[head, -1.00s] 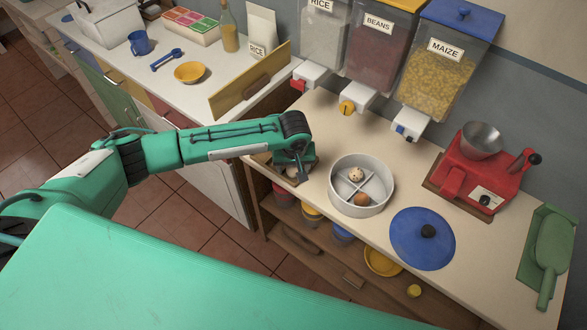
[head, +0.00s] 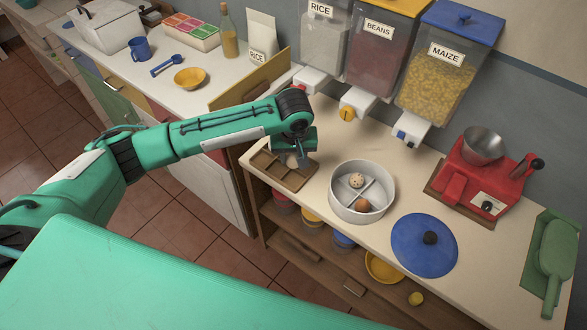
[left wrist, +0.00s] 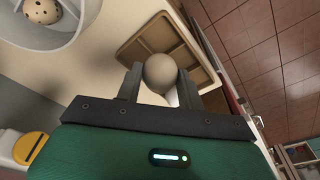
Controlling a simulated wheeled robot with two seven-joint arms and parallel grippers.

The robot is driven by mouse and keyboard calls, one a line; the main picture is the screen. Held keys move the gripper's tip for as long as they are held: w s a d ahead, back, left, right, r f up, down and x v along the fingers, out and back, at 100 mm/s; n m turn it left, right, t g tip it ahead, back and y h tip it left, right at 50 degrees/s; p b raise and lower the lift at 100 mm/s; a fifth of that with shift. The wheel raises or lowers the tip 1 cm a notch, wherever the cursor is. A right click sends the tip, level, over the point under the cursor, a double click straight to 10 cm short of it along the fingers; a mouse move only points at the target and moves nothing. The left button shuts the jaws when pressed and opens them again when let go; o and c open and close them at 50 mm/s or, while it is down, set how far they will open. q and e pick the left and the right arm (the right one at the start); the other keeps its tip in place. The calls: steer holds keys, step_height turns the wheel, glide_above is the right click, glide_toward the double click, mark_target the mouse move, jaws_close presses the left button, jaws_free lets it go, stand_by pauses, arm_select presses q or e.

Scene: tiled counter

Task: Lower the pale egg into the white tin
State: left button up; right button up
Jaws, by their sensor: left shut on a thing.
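My left gripper (head: 298,163) is shut on the pale egg (left wrist: 160,69), which sits between the two fingers in the left wrist view. In the head view the egg (head: 291,161) is small and partly covered by the gripper. The gripper holds it above the brown wooden tray, left of the white tin. The round white tin (head: 347,213) stands open on the counter with a cross divider inside. It holds a speckled egg (head: 356,180) in a far compartment and a brown egg (head: 362,205) in a near one. My right gripper is not in view.
The compartmented wooden tray (head: 272,176) lies at the counter's left front edge. A blue lid (head: 420,250) lies right of the tin. Dispensers with spouts (head: 357,103) hang behind. A red grinder (head: 478,180) stands at right. Counter between tray and tin is clear.

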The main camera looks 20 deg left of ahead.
arm_select(q)
step_height(320, 180, up, 12)
steer(key=f+b, duration=0.1)
steer(key=s+d+r+p, duration=0.1)
steer(key=d+r+p, duration=0.1)
steer(key=d+p, duration=0.45)
steer(key=s+d+f+p, duration=0.1)
steer(key=d+f+p, duration=0.2)
steer(key=d+f, duration=0.5)
steer(key=shift+s+d+f, duration=0.15)
steer(key=shift+d+f, duration=0.15)
steer(key=shift+f, duration=0.35)
steer(key=shift+f, duration=0.1)
steer(key=shift+f+b, duration=0.45)
steer(key=shift+f, duration=2.65)
steer(key=shift+f, duration=0.15)
